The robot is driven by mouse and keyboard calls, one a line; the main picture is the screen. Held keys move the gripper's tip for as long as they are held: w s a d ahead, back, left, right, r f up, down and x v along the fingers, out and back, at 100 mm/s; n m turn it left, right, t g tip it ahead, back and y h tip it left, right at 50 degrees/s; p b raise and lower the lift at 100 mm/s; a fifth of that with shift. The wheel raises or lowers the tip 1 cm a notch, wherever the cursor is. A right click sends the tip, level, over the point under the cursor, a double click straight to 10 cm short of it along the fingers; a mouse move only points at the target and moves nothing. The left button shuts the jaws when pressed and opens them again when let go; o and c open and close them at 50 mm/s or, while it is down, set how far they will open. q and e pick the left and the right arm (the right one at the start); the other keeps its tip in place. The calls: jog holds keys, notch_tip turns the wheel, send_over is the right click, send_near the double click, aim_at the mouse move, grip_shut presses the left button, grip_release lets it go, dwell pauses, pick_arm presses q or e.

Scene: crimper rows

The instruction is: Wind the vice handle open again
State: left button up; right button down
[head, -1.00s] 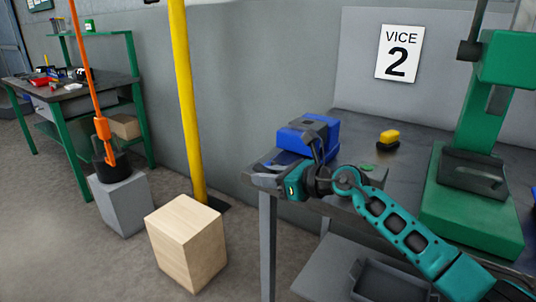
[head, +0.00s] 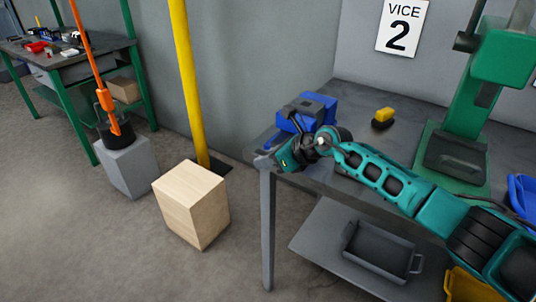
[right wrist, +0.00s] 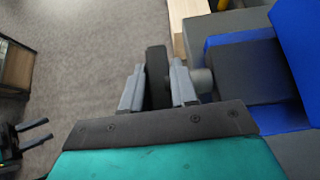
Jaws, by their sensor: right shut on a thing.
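The blue vice (head: 318,105) with dark jaws is on the near left corner of the grey bench under the "VICE 2" sign. My right gripper (head: 268,152) is at the vice's front, and its arm crosses the bench edge from the right. In the right wrist view my right gripper (right wrist: 157,88) is shut on the dark vice handle (right wrist: 156,62), one grey finger on each side. The grey screw end (right wrist: 203,80) is just right of the fingers. In the head view the handle is largely hidden. My left gripper (right wrist: 35,134) appears open and empty at the right wrist view's left edge.
A grey tray (head: 380,250) is on the lower shelf. A wooden block (head: 190,205) and a yellow post (head: 187,80) stand left of the bench, with open floor in front.

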jog(key=c, duration=1)
grip_release()
jog(key=shift+o, duration=0.2)
jog(key=v, duration=1.3)
